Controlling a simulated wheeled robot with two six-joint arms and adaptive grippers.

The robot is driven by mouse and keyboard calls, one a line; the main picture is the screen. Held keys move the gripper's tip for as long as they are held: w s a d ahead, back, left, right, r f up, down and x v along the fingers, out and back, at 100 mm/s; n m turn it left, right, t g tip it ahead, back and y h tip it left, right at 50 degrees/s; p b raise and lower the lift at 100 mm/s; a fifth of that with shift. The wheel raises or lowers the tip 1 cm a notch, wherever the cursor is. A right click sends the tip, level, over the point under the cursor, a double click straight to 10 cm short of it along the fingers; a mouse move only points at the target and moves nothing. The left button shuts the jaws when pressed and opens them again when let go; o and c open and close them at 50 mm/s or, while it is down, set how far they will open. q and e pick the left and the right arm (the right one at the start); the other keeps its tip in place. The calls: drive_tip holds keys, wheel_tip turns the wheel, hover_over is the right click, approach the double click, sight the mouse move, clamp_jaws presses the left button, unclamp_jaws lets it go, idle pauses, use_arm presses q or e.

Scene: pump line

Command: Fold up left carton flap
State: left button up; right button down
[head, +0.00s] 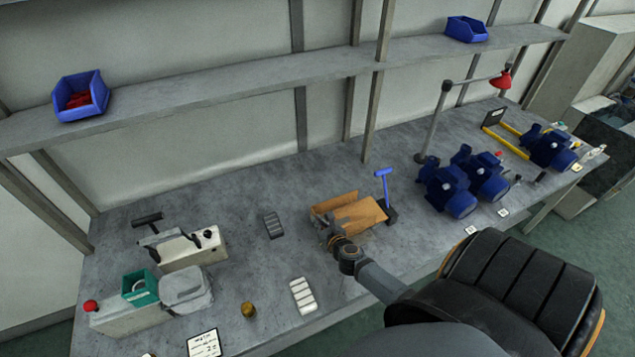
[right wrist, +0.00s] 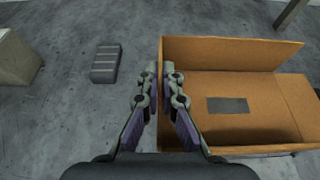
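The open brown cardboard carton (head: 360,217) stands near the bench's middle; in the right wrist view it fills the right side (right wrist: 245,100). One wall or flap (right wrist: 230,54) stands up along its top side in that view. A dark rectangle (right wrist: 228,105) lies on its floor. In the head view the right gripper (head: 334,238) covers the carton's near left corner. The left flap cannot be made out clearly behind the fingers. My left gripper is out of view.
A dark grey ribbed block (head: 273,225) lies left of the carton. A blue-handled tool (head: 383,184) stands close at its right, with blue pumps (head: 450,190) beyond. A white ribbed block (head: 303,296) and a brass part (head: 248,310) lie in front. Bare bench separates them.

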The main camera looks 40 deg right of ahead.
drive_tip(key=shift+r, duration=0.1)
drive_tip(key=c, duration=1.6)
unclamp_jaws()
drive_tip(key=shift+w, duration=0.1)
drive_tip(key=shift+o, duration=0.2)
drive_tip(key=v, duration=1.2)
